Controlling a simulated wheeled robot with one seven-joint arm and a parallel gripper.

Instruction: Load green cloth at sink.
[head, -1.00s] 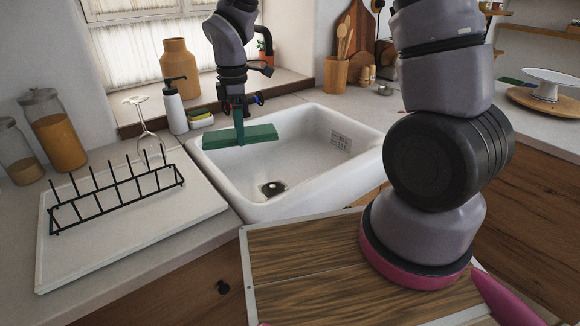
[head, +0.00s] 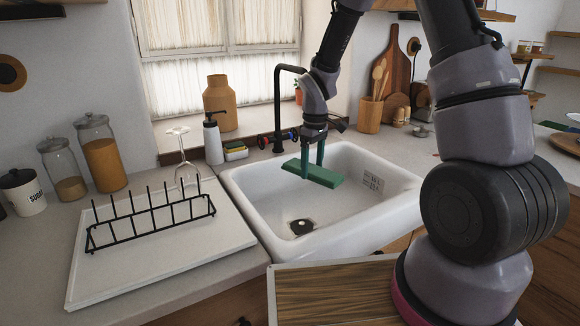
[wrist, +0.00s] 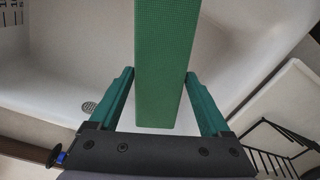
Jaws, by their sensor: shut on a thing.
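The green cloth (head: 326,176) is a long, flat, block-like piece over the back part of the white sink (head: 393,213). My gripper (head: 313,155) comes down from above with its green fingers on it. In the wrist view, the cloth (wrist: 167,60) runs between the two fingertips (wrist: 160,75), which close on its sides. The sink basin (wrist: 60,45) shows below it, with the drain at the left. I cannot tell whether the cloth touches the basin.
A black faucet (head: 277,105) stands behind the sink. A soap bottle (head: 213,140) and a sponge stack (head: 235,151) stand to its left. Utensils (head: 369,115) stand behind right.

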